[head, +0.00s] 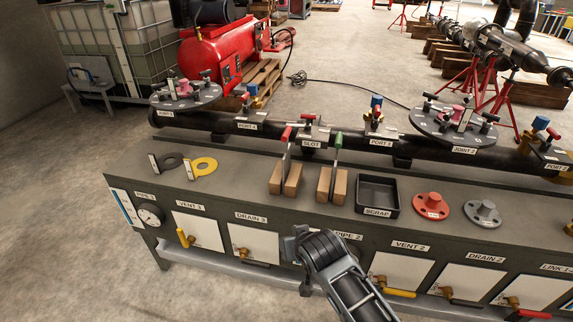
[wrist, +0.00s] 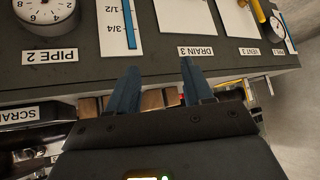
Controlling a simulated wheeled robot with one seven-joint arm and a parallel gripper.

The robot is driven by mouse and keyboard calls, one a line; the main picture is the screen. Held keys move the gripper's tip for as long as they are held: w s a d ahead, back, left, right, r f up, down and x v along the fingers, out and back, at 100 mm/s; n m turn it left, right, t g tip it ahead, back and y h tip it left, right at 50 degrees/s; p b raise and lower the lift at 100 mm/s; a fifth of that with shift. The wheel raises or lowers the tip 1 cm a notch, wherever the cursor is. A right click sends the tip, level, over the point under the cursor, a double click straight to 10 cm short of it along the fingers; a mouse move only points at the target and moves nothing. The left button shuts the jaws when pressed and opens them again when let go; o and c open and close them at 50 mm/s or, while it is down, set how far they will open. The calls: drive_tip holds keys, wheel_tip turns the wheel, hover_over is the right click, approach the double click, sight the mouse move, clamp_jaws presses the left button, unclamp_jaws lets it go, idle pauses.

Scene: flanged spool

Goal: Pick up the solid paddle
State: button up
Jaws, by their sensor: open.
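Two upright paddles stand in slotted wooden blocks on the bench in the head view. One has a red handle (head: 286,134) and the other a green handle (head: 338,142). Their plates are seen nearly edge-on, so I cannot tell which one is solid. My gripper (head: 297,243) is in front of the bench, nearer the camera than the blocks and apart from them. In the wrist view my gripper (wrist: 158,75) has its two fingers spread, with nothing held between them. Parts of the wooden blocks (wrist: 174,99) show behind the fingers; the paddles are mostly hidden there.
A black scrap tray (head: 377,207) stands right of the blocks, then a red flanged piece (head: 432,207) and a grey one (head: 483,213). A black pipe (head: 225,124) runs behind.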

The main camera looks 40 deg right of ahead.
sight(286, 133)
drive_tip(key=w+d+r+m+g, duration=0.1)
drive_tip(key=w+d+r, duration=0.2)
drive_tip(key=w+r, duration=0.1)
drive_tip(key=w+d+r+m+g+b, duration=0.1)
drive_tip(key=w+d+r, duration=0.2)
drive_tip(key=w+r, duration=0.2)
drive_tip(key=w+d+r+m+g, duration=0.1)
drive_tip(key=w+d+r, duration=0.2)
drive_tip(key=w, duration=0.4)
drive_tip(key=shift+w+d+r+m+g+h+b, duration=0.15)
drive_tip(key=shift+r+m+g+h+b, duration=0.2)
drive_tip(key=shift+r, duration=0.5)
drive_tip(key=shift+m+g, duration=0.65)
drive_tip(key=shift+m, duration=0.1)
drive_tip(key=w+d+r, duration=0.1)
drive_tip(key=r, duration=0.2)
drive_tip(key=d+r, duration=0.1)
drive_tip(key=r, duration=0.1)
drive_tip(key=w+d+r, duration=0.1)
drive_tip(key=r, duration=0.2)
drive_tip(key=shift+w+r, duration=0.3)
drive_tip(key=shift+x, duration=3.75)
drive_tip(key=shift+w+a, duration=0.15)
clamp_jaws()
